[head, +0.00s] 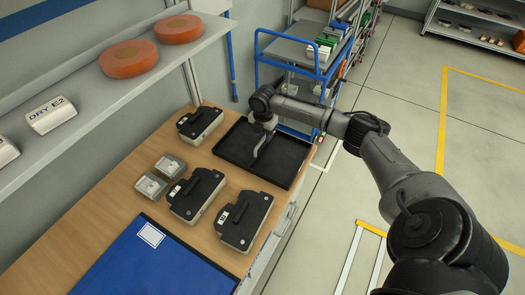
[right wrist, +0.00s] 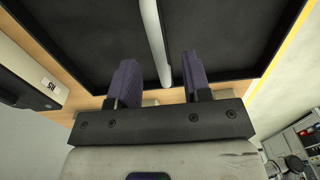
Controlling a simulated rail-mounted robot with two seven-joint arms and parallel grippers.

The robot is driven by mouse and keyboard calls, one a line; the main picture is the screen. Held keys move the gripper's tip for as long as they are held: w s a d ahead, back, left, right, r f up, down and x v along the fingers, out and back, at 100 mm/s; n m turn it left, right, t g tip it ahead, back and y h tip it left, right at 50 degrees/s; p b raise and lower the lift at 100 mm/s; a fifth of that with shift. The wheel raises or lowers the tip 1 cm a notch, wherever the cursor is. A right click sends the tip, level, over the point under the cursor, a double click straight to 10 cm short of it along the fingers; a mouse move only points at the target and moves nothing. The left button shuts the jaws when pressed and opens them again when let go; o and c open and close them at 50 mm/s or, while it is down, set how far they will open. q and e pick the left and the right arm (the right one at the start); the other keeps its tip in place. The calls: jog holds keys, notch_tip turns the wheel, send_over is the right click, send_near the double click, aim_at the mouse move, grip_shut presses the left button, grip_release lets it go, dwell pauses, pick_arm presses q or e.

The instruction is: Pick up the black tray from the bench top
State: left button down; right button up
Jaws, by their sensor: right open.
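The black tray (head: 283,160) lies flat on the bench top (head: 118,205), near its far right corner, and looks empty. It fills the upper part of the right wrist view (right wrist: 90,40). A light grey bar (right wrist: 153,35) crosses the tray there; it looks like its handle. My right gripper (head: 264,126) is over the tray in the head view. In the right wrist view its two dark fingers (right wrist: 158,62) are apart, with the bar's lower end between them in the picture. I cannot tell whether they touch it. My left gripper is not in view.
Several black-topped cases, one of them a case (head: 201,124) left of the tray, and two small grey boxes (head: 152,187) stand on the bench. A blue mat (head: 150,265) lies in front. A shelf (head: 105,95) overhangs the left side. A blue cart (head: 290,50) stands behind.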

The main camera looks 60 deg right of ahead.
aim_at(262, 147)
jog(key=shift+a+f+b, duration=0.15)
jog(key=shift+f+b, duration=0.15)
jog(key=shift+f, duration=2.65)
grip_shut()
jog(key=shift+r, duration=0.1)
